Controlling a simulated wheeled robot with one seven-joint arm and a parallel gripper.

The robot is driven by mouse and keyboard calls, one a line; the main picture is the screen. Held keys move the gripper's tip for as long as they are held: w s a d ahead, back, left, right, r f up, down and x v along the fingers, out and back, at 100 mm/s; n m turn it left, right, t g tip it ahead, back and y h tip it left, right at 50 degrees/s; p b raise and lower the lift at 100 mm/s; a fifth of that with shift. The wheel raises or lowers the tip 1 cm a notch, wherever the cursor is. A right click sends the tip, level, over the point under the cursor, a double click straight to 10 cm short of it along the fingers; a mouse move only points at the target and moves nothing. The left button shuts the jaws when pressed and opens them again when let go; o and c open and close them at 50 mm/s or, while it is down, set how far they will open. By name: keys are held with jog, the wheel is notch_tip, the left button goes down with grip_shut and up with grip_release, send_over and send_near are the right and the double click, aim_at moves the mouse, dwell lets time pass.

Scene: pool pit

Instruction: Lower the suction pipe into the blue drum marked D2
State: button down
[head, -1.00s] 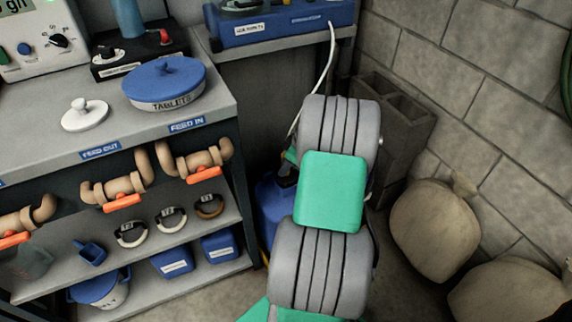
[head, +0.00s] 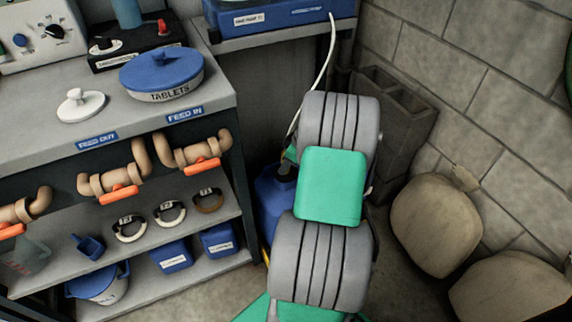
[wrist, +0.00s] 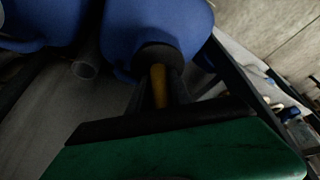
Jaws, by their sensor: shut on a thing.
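In the wrist view, the dark fingers of my gripper (wrist: 160,92) are shut on a yellow-brown upright piece, which I take to be part of the suction pipe (wrist: 159,80). Its lower end is hidden, and it meets or overlaps the dark round neck of a blue drum (wrist: 184,25). I cannot tell whether the end is inside the neck. In the head view a blue drum (head: 272,205) with a dark top stands on the floor, partly behind my arm. No D2 mark is readable.
A second blue container (wrist: 30,20) is at the wrist view's upper left. A white hose (head: 324,75) hangs from the blue unit (head: 275,18) down behind my arm. A shelf unit (head: 243,215) stands left; concrete blocks (head: 400,115) and sacks (head: 432,225) stand right.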

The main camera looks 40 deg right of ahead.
jog(key=shift+f, duration=0.15)
jog(key=c, duration=1.1)
grip_release()
jog(key=p+v, duration=0.2)
jog(key=v, duration=0.5)
jog(key=shift+s+r, duration=0.15)
jog(key=shift+r, duration=0.2)
